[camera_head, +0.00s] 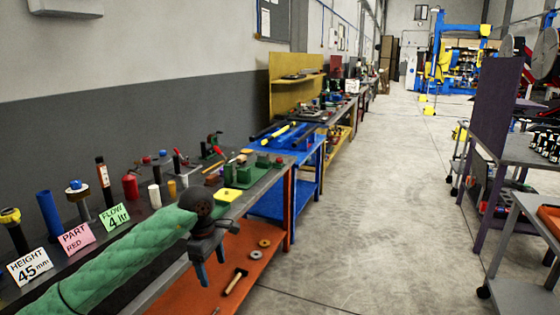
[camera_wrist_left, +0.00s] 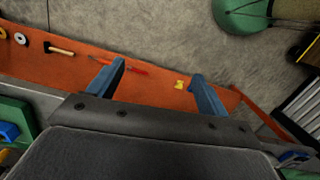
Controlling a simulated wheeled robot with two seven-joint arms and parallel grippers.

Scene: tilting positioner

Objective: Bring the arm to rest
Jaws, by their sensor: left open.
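My left arm, in a padded green sleeve, comes in from the lower left in the head view. Its gripper (camera_head: 207,266) hangs past the front edge of the grey workbench top (camera_head: 268,185), with the fingers pointing down. In the left wrist view the two blue fingers (camera_wrist_left: 152,88) stand wide apart with nothing between them. Below them lies the orange lower shelf (camera_wrist_left: 75,60). My right gripper is in neither view.
On the bench stand sign cards such as the pink one (camera_head: 75,238), a blue cylinder (camera_head: 49,215) and a green fixture (camera_head: 240,174). A hammer (camera_head: 236,282) lies on the lower shelf. The aisle floor (camera_head: 370,210) is clear; a purple-framed cart (camera_head: 495,150) stands right.

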